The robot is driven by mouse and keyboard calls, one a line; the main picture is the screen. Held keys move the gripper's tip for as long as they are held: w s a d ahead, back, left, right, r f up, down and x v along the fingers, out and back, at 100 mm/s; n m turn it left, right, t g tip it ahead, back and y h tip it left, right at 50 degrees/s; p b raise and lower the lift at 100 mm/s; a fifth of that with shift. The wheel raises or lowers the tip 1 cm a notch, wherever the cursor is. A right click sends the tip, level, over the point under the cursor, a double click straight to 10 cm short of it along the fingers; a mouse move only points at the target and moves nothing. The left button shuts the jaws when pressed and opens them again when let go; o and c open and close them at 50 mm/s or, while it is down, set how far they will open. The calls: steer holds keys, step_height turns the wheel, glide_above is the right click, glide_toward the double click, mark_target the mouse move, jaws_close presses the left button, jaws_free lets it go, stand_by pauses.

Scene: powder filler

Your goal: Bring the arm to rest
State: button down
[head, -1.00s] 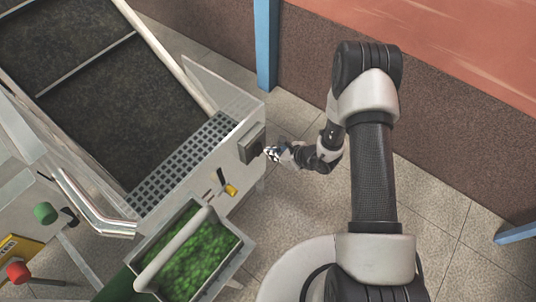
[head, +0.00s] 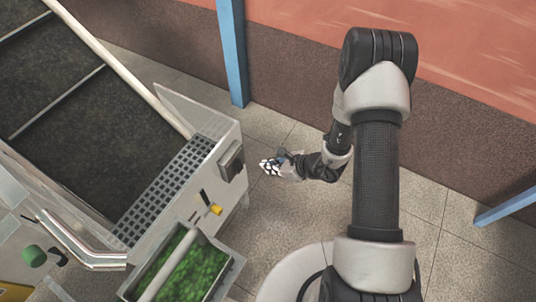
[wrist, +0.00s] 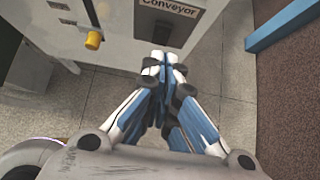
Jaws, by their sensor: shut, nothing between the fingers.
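My gripper (head: 270,166) is in the middle of the head view, at the end of my bent arm, over the tiled floor. Its fingers are shut and empty. In the wrist view the blue and white fingers (wrist: 164,62) meet at the tips, below the dark panel marked "Conveyor" (wrist: 160,22). In the head view a gap of floor shows between the gripper and the machine's grey box (head: 231,161).
The powder machine (head: 200,200) fills the left, with a grate (head: 165,190), a yellow knob (head: 215,209) and a bin of green material (head: 185,272). A blue post (head: 232,50) stands by the wall. Tiled floor (head: 290,215) is clear around the gripper.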

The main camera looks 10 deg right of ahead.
steer(key=s+a+r+n+g+y, duration=0.15)
steer(key=r+n, duration=0.25)
steer(key=r, duration=0.4)
steer(key=s+a+r+n+g, duration=0.1)
steer(key=s+a+r+n, duration=0.2)
steer(key=r+n, duration=0.35)
steer(key=s+a+r+n+g, duration=0.1)
steer(key=s+a+r+n, duration=0.15)
steer(key=r, duration=0.75)
steer(key=s+d+r+n+t+h, duration=0.2)
steer(key=s+d+r+n+h, duration=0.7)
steer(key=s+d+r+n, duration=0.3)
steer(key=shift+s+d, duration=0.95)
steer(key=shift+s, duration=1)
steer(key=shift+r+t, duration=0.1)
steer(key=shift+t, duration=0.15)
